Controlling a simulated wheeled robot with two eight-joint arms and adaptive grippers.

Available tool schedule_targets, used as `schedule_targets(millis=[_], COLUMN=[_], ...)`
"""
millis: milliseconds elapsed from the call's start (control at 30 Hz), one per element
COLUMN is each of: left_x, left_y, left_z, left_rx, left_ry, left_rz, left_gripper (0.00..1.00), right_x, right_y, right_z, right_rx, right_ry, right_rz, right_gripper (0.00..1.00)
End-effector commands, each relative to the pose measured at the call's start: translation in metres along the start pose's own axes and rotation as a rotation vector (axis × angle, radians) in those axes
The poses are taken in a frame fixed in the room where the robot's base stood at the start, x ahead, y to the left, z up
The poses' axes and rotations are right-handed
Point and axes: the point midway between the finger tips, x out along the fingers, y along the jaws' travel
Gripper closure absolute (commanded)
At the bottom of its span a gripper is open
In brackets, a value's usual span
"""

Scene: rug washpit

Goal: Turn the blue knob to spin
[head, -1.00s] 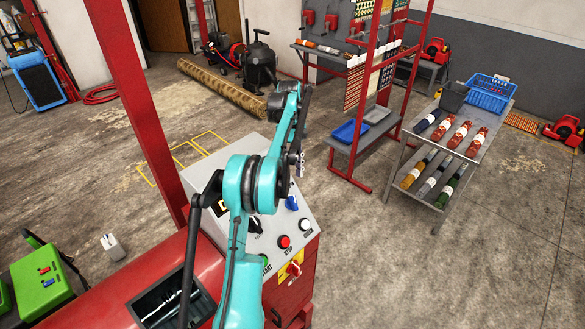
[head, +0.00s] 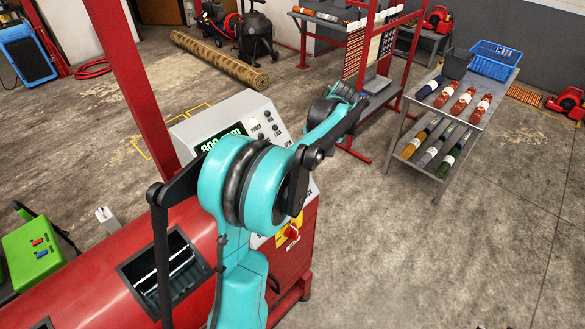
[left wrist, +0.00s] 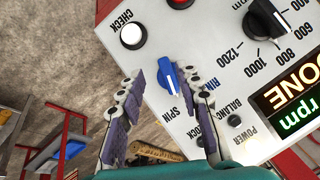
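The blue knob (left wrist: 168,77) is on the pale sloped control panel (left wrist: 225,55), with the SPIN label below it and another label to its right in the left wrist view. My left gripper (left wrist: 162,74) is open, its two purple-padded fingers apart on either side of the knob in that view. I cannot tell whether either pad touches it. In the head view my left arm covers the knob and the gripper. The panel's upper part (head: 240,108) and its green display (head: 222,138) show there. My right gripper is not in view.
Near the knob are a white CHECK button (left wrist: 132,36), a black speed dial (left wrist: 264,20) and small lamps. A red switch (head: 291,232) sits on the red machine. A shelf cart (head: 455,115) stands to the right, with open floor before it.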

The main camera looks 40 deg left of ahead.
Motion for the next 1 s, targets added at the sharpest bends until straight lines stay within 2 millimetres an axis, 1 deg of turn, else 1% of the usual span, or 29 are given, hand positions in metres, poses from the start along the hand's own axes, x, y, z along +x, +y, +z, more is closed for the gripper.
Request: schedule_targets(millis=[33, 133, 200, 300, 467, 567, 700, 800, 867, 933, 1000], left_x=[0.008, 0.015, 0.028, 0.04, 0.05, 0.046, 0.032, 0.022, 0.019, 0.017, 0.019], left_y=[0.001, 0.0, 0.002, 0.003, 0.005, 0.005, 0.005, 0.005, 0.004, 0.003, 0.001], left_z=[0.013, 0.028, 0.025, 0.023, 0.026, 0.032, 0.044, 0.052, 0.053, 0.05, 0.043], left_rx=[0.026, 0.072, 0.043, 0.006, -0.059, -0.1, -0.146, -0.163, -0.17, -0.174, -0.176], left_ry=[0.057, 0.176, 0.274, 0.415, 0.686, 0.874, 1.097, 1.197, 1.23, 1.247, 1.249], left_rz=[0.001, 0.003, -0.042, -0.09, -0.138, -0.144, -0.125, -0.108, -0.101, -0.1, -0.101], left_gripper=[0.66, 0.66, 0.66, 0.66, 0.66, 0.66, 0.66, 0.66, 0.66, 0.66, 0.66], right_x=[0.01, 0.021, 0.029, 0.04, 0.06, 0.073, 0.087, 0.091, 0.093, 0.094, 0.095], right_y=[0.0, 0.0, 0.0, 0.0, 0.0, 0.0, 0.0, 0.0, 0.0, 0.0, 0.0], right_z=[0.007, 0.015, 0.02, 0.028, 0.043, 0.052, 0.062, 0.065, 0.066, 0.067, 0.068], right_rx=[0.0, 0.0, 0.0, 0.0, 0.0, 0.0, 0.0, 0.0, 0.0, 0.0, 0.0], right_ry=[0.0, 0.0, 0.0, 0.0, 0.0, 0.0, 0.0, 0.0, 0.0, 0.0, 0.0], right_rz=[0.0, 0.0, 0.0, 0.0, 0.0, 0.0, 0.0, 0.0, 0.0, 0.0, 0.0], right_gripper=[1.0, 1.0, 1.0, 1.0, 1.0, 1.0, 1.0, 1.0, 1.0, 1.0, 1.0])
